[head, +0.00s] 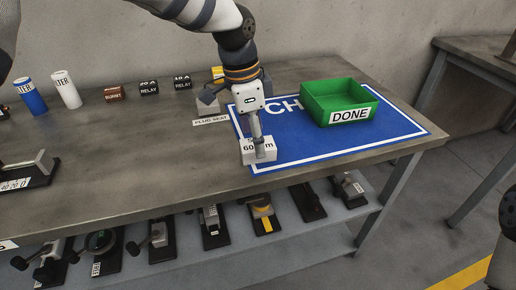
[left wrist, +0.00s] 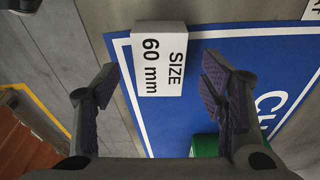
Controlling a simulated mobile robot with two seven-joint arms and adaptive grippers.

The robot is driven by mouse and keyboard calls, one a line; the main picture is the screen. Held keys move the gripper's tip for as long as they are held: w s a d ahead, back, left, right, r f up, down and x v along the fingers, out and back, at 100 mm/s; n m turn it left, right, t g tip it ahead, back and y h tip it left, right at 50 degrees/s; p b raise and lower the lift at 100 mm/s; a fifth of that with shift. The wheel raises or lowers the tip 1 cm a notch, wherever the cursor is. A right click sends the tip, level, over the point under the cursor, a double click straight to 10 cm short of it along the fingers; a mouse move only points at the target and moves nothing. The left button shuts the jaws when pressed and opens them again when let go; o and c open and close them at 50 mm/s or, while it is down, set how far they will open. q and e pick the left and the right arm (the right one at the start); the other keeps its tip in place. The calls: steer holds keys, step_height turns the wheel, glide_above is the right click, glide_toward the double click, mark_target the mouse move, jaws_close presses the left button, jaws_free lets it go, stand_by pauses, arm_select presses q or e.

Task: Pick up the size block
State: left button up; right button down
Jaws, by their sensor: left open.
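The size block (head: 248,155) is white with "60 mm" lettering and sits at the near left corner of the blue mat (head: 395,137). In the left wrist view the block (left wrist: 158,60) reads "SIZE 60 mm". My left gripper (head: 262,150) is over the block in the head view and partly covers it. In the left wrist view its open fingers (left wrist: 160,84) are on either side of the block, with a gap visible on both sides. My right gripper is not in view.
A green bin (head: 315,112) labelled DONE stands on the mat. Labelled relay blocks (head: 149,89) and white and blue cylinders (head: 66,92) line the back left. A "PLUG SEAT" fixture (head: 208,107) stands left of the mat. Several tools fill the lower shelf (head: 330,238). The table's middle is clear.

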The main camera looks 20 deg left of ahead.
arm_select(q)
steer(key=f, duration=0.3)
steer(key=shift+w+d, duration=0.1)
steer(key=shift+d, duration=0.15)
steer(key=shift+r, duration=0.1)
steer(key=c, duration=1.3)
steer(key=shift+c, duration=0.2)
